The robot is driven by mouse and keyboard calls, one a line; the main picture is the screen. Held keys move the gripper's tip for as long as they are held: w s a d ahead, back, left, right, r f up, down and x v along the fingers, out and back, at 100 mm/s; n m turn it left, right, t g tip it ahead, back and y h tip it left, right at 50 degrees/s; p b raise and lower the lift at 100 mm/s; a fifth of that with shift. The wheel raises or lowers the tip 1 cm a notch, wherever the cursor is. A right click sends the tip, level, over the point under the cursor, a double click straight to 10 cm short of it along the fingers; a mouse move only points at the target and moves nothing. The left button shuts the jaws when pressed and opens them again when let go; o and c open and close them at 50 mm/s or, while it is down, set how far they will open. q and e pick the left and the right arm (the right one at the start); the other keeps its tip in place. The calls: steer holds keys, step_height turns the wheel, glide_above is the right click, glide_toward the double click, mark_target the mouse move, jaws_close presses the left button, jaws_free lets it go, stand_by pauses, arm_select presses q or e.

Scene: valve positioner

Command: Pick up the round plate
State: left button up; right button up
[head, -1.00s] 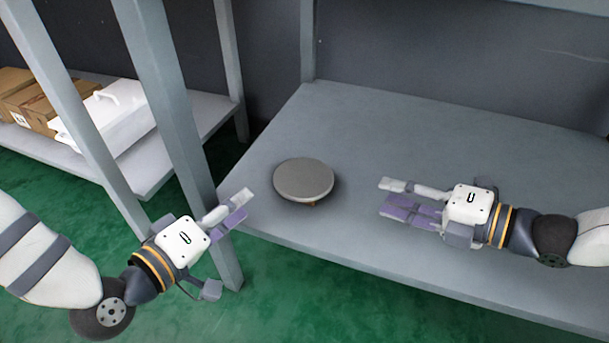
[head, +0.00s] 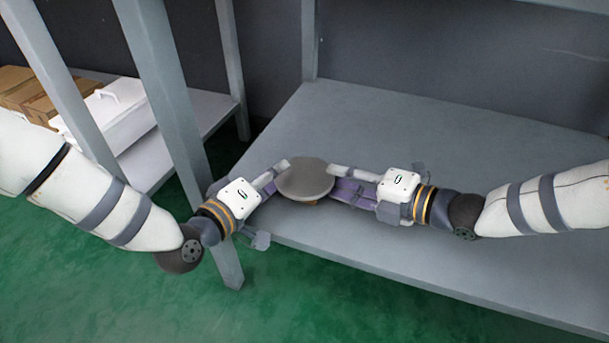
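The round grey plate (head: 305,180) lies flat a little above the shelf board, on a small orange-brown support that shows under its front edge. My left gripper (head: 277,177) is at the plate's left edge, its fingers apart and its tips at the rim. My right gripper (head: 335,182) is at the right edge, its fingers also apart. The purple lower finger of the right gripper runs partly under the rim, where its tip is hidden. I cannot tell whether the fingers touch the plate.
The grey shelf board (head: 430,140) is clear behind and to the right of the plate. A grey post (head: 165,90) stands close to my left gripper. A lower shelf at left holds cardboard boxes (head: 40,95) and a white case (head: 110,115).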

arm_select(q)
jaws_close()
arm_select(e)
jaws_close()
steer(key=shift+r, duration=0.1)
